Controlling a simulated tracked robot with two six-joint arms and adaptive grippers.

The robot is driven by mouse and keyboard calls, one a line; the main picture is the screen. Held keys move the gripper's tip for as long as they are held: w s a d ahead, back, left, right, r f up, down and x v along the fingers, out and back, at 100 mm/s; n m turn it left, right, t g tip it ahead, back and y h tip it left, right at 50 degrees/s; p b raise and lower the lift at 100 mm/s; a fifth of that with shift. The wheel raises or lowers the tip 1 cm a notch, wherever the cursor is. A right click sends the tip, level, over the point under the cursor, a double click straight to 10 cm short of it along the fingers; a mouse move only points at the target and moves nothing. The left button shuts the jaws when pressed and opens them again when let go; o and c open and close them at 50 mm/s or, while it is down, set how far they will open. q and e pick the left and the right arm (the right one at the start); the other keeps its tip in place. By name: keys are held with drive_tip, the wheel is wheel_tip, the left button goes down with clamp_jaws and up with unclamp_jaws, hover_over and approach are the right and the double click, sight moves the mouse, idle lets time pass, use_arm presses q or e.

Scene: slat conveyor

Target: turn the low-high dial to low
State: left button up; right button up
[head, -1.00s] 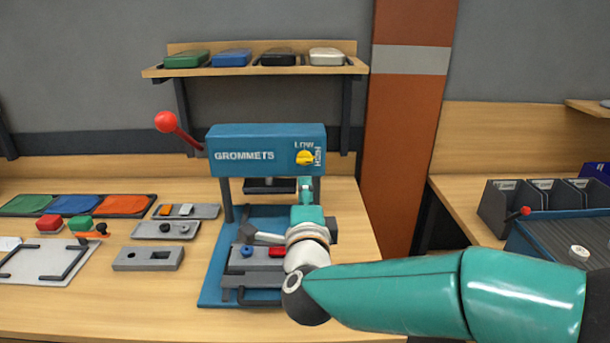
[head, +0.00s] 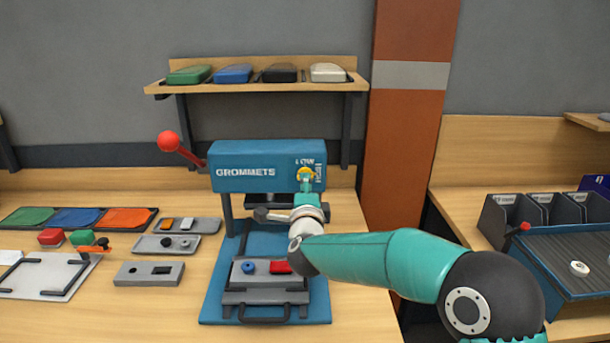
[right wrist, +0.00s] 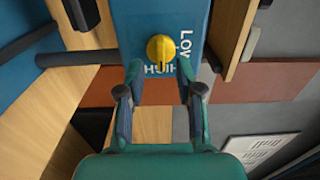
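The yellow low-high dial (head: 306,173) sits on the front of the blue GROMMETS press (head: 240,155). It also shows in the right wrist view (right wrist: 160,47), with LOW printed along one side and HIGH along another. Its dark pointer mark faces the HIGH lettering. My right gripper (head: 305,186) is just in front of the dial and partly covers it in the head view. In the right wrist view its two fingers (right wrist: 160,90) are spread apart and empty, with the dial just beyond the gap between the tips. My left gripper is not in view.
A red-knobbed lever (head: 168,141) sticks out left of the press. A grey fixture (head: 266,272) stands on the blue base below. A shelf (head: 260,88) with several coloured cases is above. A brown pillar (head: 405,150) stands to the right. Parts and trays lie at left.

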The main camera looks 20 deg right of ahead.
drive_tip(key=shift+p+x, duration=0.4)
drive_tip(key=shift+x, duration=1.35)
drive_tip(key=shift+s, duration=0.1)
clamp_jaws()
